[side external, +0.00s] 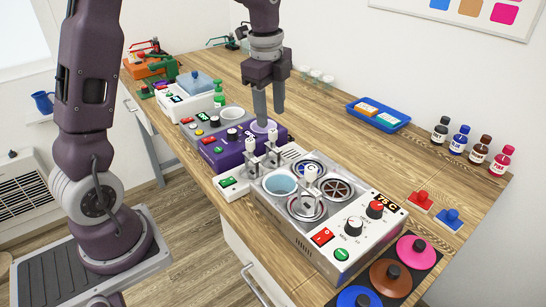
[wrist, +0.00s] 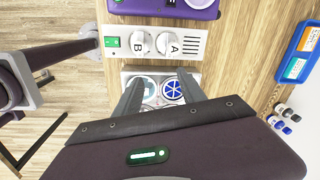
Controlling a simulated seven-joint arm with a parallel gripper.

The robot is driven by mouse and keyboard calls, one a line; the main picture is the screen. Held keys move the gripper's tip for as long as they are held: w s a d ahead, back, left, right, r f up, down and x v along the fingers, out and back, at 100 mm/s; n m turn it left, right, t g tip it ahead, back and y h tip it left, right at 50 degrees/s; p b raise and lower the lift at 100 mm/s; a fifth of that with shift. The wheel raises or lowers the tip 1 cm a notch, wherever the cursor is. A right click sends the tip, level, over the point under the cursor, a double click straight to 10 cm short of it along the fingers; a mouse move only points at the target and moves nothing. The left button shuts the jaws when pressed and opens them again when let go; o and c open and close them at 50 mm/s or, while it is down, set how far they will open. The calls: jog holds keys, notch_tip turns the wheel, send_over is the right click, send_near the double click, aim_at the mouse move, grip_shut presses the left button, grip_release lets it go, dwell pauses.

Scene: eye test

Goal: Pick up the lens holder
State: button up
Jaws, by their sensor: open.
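No part in view is plainly marked as the lens holder, and I cannot tell which one it is. Two upright white-topped pieces, the left one (side external: 249,146) and the right one (side external: 272,136), stand on a small white unit with a green button (side external: 228,182). From above, their round tops read B (wrist: 140,44) and A (wrist: 168,44). My gripper (side external: 269,111) is open and empty, pointing down above the bench near these pieces. In the wrist view its two fingers (wrist: 160,76) are spread over the white heater box, beyond which the A and B unit lies.
A purple unit (side external: 225,152) is behind. A blue tray (side external: 377,118), several bottles and red and blue knobbed blocks (side external: 420,200) are to the right. Bare wood lies between.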

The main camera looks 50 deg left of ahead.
aim_at(273, 139)
jog(key=w+a+f+m, duration=0.1)
jog(key=f, duration=0.1)
jog(key=w+a+f+m, duration=0.1)
jog(key=f, duration=0.1)
jog(key=w+a+f+m+g, duration=0.1)
jog(key=f, duration=0.1)
jog(key=shift+w+a+f, duration=0.15)
jog(key=shift+w+a, duration=0.05)
notch_tip(273, 139, down, 6)
jog(key=shift+a+f, duration=0.1)
jog(key=shift+f, duration=0.15)
grip_shut()
